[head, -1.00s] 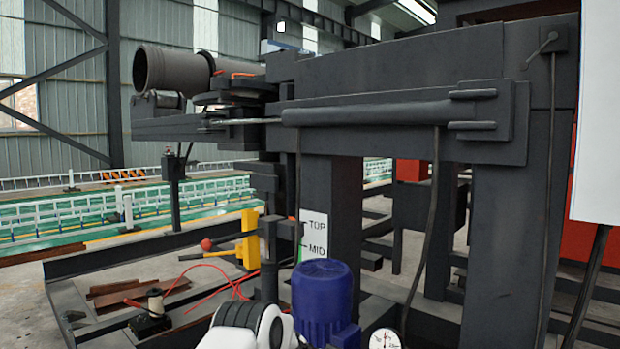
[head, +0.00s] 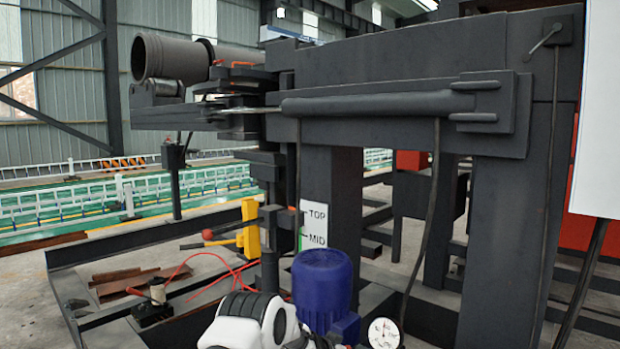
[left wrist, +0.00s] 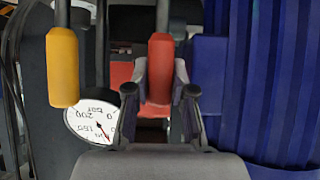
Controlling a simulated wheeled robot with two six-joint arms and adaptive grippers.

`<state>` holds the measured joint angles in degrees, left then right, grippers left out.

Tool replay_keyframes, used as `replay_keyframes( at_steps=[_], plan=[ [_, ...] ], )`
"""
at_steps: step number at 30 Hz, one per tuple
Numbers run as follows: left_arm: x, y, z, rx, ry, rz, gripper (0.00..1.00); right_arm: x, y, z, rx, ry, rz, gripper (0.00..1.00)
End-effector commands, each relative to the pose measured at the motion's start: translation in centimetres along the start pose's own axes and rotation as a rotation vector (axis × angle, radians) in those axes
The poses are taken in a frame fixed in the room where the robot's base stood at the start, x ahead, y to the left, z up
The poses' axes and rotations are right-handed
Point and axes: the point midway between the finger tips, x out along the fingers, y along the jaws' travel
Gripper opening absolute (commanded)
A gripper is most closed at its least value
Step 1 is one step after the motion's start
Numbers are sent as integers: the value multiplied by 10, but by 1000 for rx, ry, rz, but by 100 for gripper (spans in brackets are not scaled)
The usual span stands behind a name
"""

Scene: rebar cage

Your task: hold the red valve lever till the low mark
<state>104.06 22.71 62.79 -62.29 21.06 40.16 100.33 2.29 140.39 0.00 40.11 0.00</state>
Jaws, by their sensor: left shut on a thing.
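In the left wrist view, the red valve lever (left wrist: 160,68) hangs upright in the middle. My left gripper (left wrist: 161,92) is shut on its lower part, with a finger on each side. A yellow lever (left wrist: 62,68) stands apart to its left. In the head view, a white scale plate (head: 314,224) reads TOP and MID; anything lower on it is hidden behind the blue motor (head: 322,288). A thin green strip (head: 299,240) shows at the plate's left edge. The left gripper and the red lever do not show in the head view. My right gripper is not in view.
The blue motor's ribbed body (left wrist: 275,80) is close to the gripper's right in the wrist view. A round pressure gauge (head: 384,333) is beside the motor; it also shows in the wrist view (left wrist: 92,122). A red-ball lever (head: 207,234) and red cables are farther left.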

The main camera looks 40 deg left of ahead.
Motion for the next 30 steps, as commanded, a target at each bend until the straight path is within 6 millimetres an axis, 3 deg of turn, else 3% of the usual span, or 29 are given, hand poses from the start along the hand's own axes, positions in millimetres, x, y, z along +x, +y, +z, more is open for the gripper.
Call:
replay_keyframes(
  at_steps=[1,2,3,4,14,25,30],
  plan=[
    [4,0,14,-8,27,-2,0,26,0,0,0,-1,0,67],
    [-1,0,6,-4,31,-3,30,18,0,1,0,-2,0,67],
    [-2,0,3,0,28,-3,44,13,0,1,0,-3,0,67],
    [-2,0,3,1,28,-3,46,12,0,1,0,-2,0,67],
    [-9,-1,0,-3,28,-3,46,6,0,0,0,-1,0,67],
    [-77,0,-4,-3,27,-3,46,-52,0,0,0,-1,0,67],
    [-94,0,2,-1,29,-3,46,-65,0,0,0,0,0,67]
  ],
)
